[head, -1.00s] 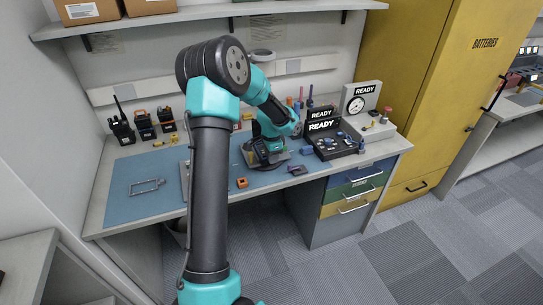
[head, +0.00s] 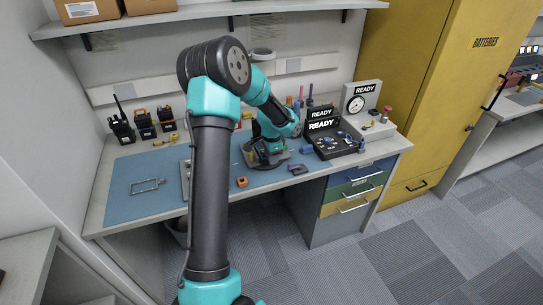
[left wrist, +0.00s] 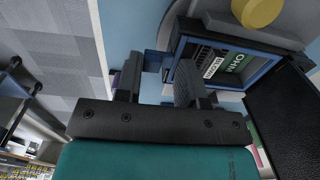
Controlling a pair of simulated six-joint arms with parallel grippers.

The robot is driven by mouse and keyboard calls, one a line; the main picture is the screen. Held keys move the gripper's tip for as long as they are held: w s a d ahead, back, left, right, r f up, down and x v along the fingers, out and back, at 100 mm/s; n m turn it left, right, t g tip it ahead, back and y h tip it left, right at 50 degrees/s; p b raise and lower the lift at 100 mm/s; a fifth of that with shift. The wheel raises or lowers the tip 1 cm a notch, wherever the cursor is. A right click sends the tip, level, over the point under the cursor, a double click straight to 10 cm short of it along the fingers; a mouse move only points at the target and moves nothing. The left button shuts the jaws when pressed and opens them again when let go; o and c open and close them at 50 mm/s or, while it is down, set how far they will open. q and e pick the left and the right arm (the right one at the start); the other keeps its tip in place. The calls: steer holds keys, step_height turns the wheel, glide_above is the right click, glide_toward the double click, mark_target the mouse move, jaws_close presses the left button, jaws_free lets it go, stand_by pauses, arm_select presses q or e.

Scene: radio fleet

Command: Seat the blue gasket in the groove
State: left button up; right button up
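My left gripper (head: 264,158) is low over the blue mat, at a radio housing that it largely hides in the head view. In the left wrist view the two fingers of the left gripper (left wrist: 160,88) stand apart, with no held part clearly visible between them. The open radio housing (left wrist: 242,43) is just beyond and right of the fingers, with a green and white label inside. A thin blue edging (left wrist: 178,50) runs along its rim; it may be the gasket, but I cannot tell how it sits in the groove. My right gripper is not in view.
On the mat (head: 125,170) lie a wire frame (head: 147,187), an orange block (head: 242,182) and a purple piece (head: 298,169). Several radios (head: 145,124) stand at the back left. A black test box (head: 335,143) is on the right.

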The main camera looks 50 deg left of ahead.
arm_select(q)
steer(key=o, duration=0.5)
steer(key=shift+r, duration=0.1)
step_height(320, 180, up, 17)
steer(key=shift+d+r, duration=0.1)
steer(key=shift+d, duration=0.05)
stand_by(0.4)
stand_by(0.8)
